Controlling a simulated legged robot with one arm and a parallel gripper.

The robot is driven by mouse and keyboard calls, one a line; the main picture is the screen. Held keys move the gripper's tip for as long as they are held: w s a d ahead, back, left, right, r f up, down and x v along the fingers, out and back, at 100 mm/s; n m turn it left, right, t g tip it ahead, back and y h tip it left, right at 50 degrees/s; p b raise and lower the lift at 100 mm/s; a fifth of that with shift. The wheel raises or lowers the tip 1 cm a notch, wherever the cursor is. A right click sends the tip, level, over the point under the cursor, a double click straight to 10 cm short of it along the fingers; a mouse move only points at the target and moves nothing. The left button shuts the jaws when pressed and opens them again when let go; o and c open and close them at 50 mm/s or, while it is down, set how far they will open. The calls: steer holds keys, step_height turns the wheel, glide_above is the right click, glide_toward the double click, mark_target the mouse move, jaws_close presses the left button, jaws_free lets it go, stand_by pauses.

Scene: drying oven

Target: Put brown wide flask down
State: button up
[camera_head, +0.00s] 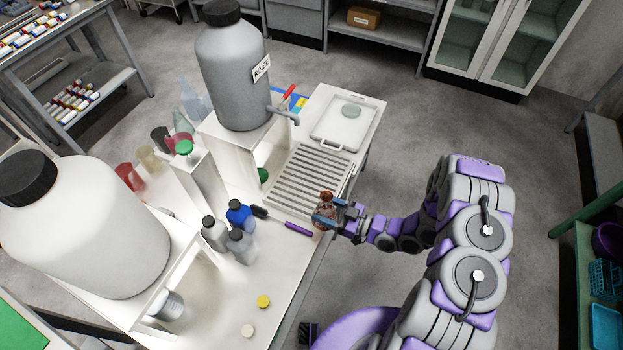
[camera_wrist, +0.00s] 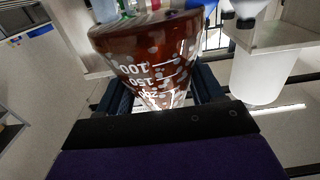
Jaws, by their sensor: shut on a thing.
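The brown wide flask (camera_head: 326,214) is held in my gripper (camera_head: 338,213) at the front edge of the white bench, near the near corner of the slatted drain rack. In the wrist view the brown wide flask (camera_wrist: 155,58) fills the space between the two dark fingers of my gripper (camera_wrist: 160,95). It has white volume marks and pale spots on its glass. My gripper is shut on it. I cannot tell whether the flask's base touches the bench.
The slatted rack (camera_head: 304,180) lies just beyond the flask. A white tray (camera_head: 337,138) is behind it. Bare bench (camera_head: 225,290) shows in front. A large grey RINSE jug (camera_head: 232,75) stands above.

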steer(key=w+a+b, duration=0.1)
steer(key=w, duration=0.4)
steer(key=w+a+f, duration=0.1)
steer(key=w, duration=0.4)
steer(key=w+a+b, duration=0.1)
steer(key=w, duration=0.4)
steer(key=shift+a+f+b, duration=0.3)
steer(key=shift+a+b, duration=0.05)
steer(key=shift+a, duration=0.05)
step_height(320, 180, down, 4)
steer(key=shift+r+b, duration=0.2)
steer(key=shift+b, duration=0.45)
steer(key=shift+r, duration=0.1)
steer(key=o, duration=1.2)
steer(key=shift+c, duration=0.2)
steer(key=p+v, duration=0.2)
steer(key=v, duration=1)
